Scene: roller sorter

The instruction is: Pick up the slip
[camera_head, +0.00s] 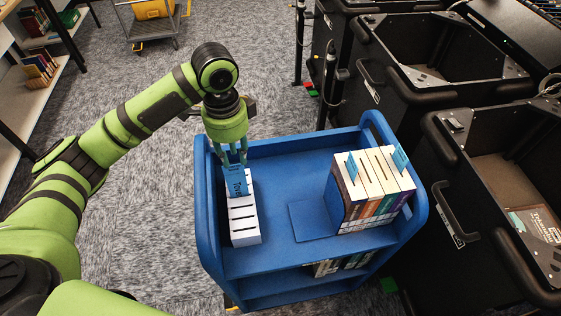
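A blue slip (236,181) with dark print stands upright in a white slotted holder (244,222) on the left side of the blue cart's top. My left gripper (234,161) points down right over the holder, with its teal fingertips at the slip's upper edge. The fingertips overlap the slip in this view, and I cannot tell whether they are closed on it. The slip's lower end is hidden in or behind the holder. My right gripper is not in view.
The blue cart (278,262) carries a row of upright books (372,190) at its right, two with blue slips sticking up. Black bins (428,95) stand close along the right. A shelf (30,95) is at far left; carpet lies between.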

